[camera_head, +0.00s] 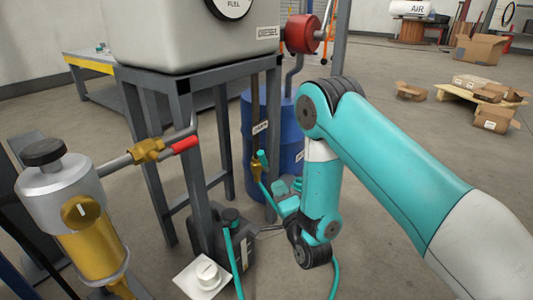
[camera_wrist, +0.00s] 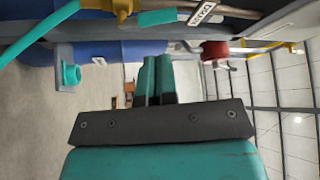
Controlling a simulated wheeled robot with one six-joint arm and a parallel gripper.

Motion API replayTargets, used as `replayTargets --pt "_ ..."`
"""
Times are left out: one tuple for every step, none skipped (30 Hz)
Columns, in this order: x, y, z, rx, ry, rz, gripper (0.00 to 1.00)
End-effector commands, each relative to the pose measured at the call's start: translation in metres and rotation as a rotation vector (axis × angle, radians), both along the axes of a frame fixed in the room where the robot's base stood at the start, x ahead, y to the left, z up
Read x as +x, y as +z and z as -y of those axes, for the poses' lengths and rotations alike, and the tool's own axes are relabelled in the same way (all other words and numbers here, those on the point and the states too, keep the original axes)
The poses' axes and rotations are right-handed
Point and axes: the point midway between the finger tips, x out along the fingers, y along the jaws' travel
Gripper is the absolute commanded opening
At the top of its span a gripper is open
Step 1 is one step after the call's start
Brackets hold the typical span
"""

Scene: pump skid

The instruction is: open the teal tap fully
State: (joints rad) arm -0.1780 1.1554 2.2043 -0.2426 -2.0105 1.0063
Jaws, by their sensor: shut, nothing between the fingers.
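The teal tap has a brass body (camera_head: 257,171) and a short teal handle (camera_head: 263,157), on a thin pipe under the grey tank. In the wrist view the teal handle (camera_wrist: 160,17) runs roughly along the pipe, beside the brass body (camera_wrist: 122,7). A teal hose (camera_wrist: 55,17) leaves the body. My gripper (camera_wrist: 156,60) has its two teal fingers together and empty. The fingertips appear apart from the handle. In the head view my gripper (camera_head: 288,206) is low and to the right of the tap, partly hidden by my arm.
A red-handled brass valve (camera_head: 148,150) and a brass filter (camera_head: 92,245) stand at the left. The tank's grey frame (camera_head: 190,150) is left of the tap, and a blue drum (camera_head: 285,125) is behind it. A dark can (camera_head: 235,240) stands below.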

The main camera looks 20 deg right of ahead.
Motion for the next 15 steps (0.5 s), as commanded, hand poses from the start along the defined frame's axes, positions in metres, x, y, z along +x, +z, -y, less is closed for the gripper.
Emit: replayTargets --pt "0.007 0.008 0.0 0.0 -0.002 0.002 0.0" --pt "0.014 0.01 -0.001 0.001 -0.002 0.004 0.0" --pt "0.021 0.011 -0.001 0.0 -0.001 0.003 0.0" --pt "0.027 0.013 -0.002 0.0 -0.001 0.003 0.0" --pt "0.033 0.006 -0.002 0.002 -0.001 0.005 0.0" --pt "0.04 0.005 -0.002 0.001 -0.002 0.006 0.0" --pt "0.046 0.006 -0.003 0.001 -0.002 0.006 0.0" --pt "0.051 0.007 -0.003 0.002 -0.002 0.006 0.0" --pt "0.057 0.008 -0.003 0.001 -0.002 0.006 0.0" --pt "0.062 0.008 -0.004 0.001 -0.002 0.004 0.0" --pt "0.066 0.01 -0.004 0.002 -0.001 0.005 0.0" --pt "0.071 0.011 -0.005 0.0 -0.001 0.004 0.0" --pt "0.074 0.012 -0.005 0.0 -0.001 0.003 0.0" --pt "0.077 0.013 -0.005 0.001 -0.001 0.001 0.0" --pt "0.081 0.014 -0.006 0.0 -0.001 0.003 0.0"
